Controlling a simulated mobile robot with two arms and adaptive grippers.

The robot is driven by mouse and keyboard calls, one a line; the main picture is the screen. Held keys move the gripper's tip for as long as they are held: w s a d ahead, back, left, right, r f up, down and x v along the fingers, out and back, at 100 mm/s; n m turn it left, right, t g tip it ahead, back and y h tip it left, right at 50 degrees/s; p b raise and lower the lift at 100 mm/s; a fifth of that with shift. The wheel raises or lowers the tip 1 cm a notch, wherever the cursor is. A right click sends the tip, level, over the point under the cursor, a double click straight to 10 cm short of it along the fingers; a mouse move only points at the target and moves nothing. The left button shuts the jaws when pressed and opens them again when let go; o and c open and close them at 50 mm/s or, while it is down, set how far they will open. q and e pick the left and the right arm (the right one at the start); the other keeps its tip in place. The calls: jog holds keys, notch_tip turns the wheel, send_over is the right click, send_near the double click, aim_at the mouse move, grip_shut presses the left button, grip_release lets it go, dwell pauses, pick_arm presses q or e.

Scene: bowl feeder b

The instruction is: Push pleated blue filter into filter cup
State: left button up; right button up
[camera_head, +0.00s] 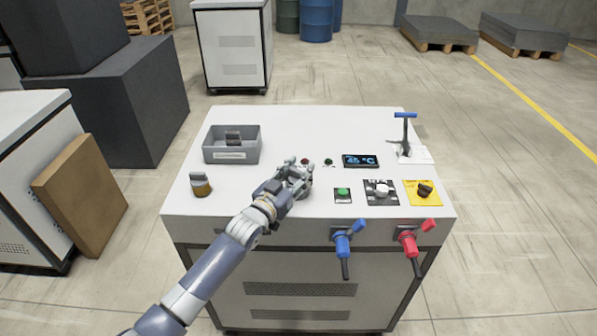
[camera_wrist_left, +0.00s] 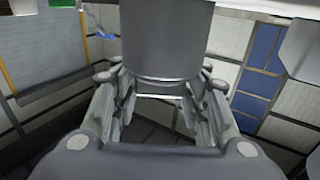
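My left gripper (camera_head: 302,172) is low over the front middle of the white cabinet top. In the left wrist view its two fingers (camera_wrist_left: 160,92) stand wide apart, with a gap between the lower pads. A plain grey cylinder (camera_wrist_left: 166,40) with a bright rim reaches down between the fingertips. It may be the filter cup; I cannot tell whether the fingers touch it. I cannot make out a pleated blue filter in either view. My right gripper is not in view.
A grey tray (camera_head: 215,157) holding a dark part stands at the back left. A small grey and brown piece (camera_head: 201,186) is at the front left. Switches and a display (camera_head: 360,161) lie right of the gripper. Blue (camera_head: 343,243) and red (camera_head: 408,243) valve handles project from the front.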

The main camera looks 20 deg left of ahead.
pick_arm(q)
jog(key=o, duration=0.5)
jog(key=shift+s+f, duration=0.15)
jog(key=shift+f, duration=0.5)
jog(key=shift+c, duration=0.2)
jog(key=shift+o, duration=0.4)
jog(key=shift+f, duration=0.1)
jog(key=shift+s+f, duration=0.1)
jog(key=shift+s, duration=0.2)
jog(key=v, duration=0.6)
jog(key=r+v, duration=0.1)
jog(key=v, duration=0.3)
jog(key=shift+w+a+r, duration=0.1)
jog(key=shift+w+a, duration=0.05)
jog(key=shift+a, duration=0.15)
jog(key=shift+s+a+r, duration=0.15)
jog(key=shift+s, duration=0.5)
